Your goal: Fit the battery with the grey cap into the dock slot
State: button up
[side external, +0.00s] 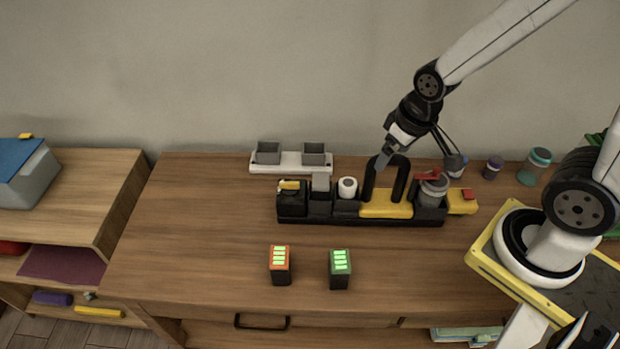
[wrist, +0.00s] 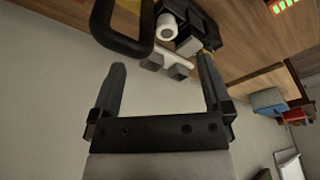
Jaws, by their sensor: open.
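The dock is a white base (side external: 290,168) with two grey open-topped sockets, near the wall; it also shows in the wrist view (wrist: 174,60). A grey-topped block (side external: 320,182) stands in the black caddy (side external: 320,216); I cannot tell whether it is the grey-capped battery. Two batteries stand upright at the table front, one with an orange cap (side external: 280,265) and one with a green cap (side external: 340,269). My gripper (side external: 384,158) is open and empty above the caddy's black handle, right of the dock. Its two fingers are spread in the wrist view (wrist: 161,68).
The black handle (side external: 370,180) rises from the caddy, which also holds a white roll (side external: 347,187), a yellow part and a grey jar (side external: 433,190). More jars (side external: 535,166) stand at the right.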

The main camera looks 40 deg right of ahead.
jog(key=w+a+f+n+g, duration=0.1)
jog(key=w+a+f+n, duration=0.2)
jog(key=w, duration=0.5)
jog(key=n+g, duration=0.2)
jog(key=n, duration=0.4)
send_over(320, 179)
notch_tip(320, 179, down, 4)
jog(key=shift+d+f, duration=0.15)
jog(key=shift+f, duration=1.35)
jog(key=shift+f, duration=2.6)
grip_shut()
jog(key=shift+r, duration=0.2)
